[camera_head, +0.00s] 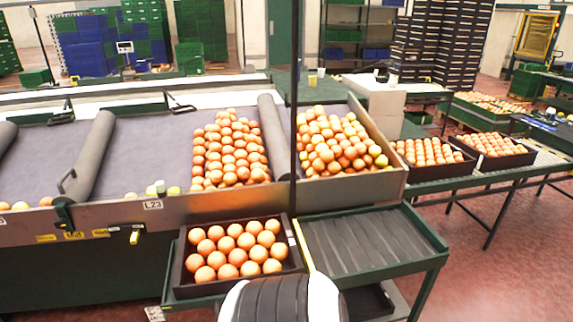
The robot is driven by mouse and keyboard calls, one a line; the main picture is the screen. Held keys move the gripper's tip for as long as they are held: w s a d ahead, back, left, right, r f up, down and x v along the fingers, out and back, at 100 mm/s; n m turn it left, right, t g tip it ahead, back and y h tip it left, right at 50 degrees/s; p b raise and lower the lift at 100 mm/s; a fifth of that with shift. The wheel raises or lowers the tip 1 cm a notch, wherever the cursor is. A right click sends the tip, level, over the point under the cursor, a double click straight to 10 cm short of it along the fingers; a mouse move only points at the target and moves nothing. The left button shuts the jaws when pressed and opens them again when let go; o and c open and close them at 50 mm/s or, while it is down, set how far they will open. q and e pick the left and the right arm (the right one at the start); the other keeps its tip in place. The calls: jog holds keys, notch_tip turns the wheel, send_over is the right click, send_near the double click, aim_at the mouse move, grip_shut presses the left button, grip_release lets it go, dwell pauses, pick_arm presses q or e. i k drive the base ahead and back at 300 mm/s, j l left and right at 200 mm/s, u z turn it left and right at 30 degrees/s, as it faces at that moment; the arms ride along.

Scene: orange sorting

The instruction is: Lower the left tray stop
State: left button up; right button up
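No part that I can clearly identify as the left tray stop shows. A dark crate full of oranges (176,268) sits on the left part of the green stand below the sorting table's front edge. To its right is an empty, ribbed grey tray bed (370,245) with a green rim. A thin dark vertical post (294,100) stands between these two places, with a pale yellowish strip (305,245) running down below it. Neither of my grippers is in view. A rounded white and dark part at the bottom centre, probably mine, hides the stand's front there.
The sloped sorting table (200,207) has padded grey dividers and holds heaps of oranges. A small yellow part (135,237) sits on its front. Filled crates (440,170) stand on a roller conveyor (480,180) at the right. Red floor (500,270) is free at the lower right.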

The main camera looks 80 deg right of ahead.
aim_at(308, 263)
jog(key=z, duration=2.95)
jog(key=l, duration=0.1)
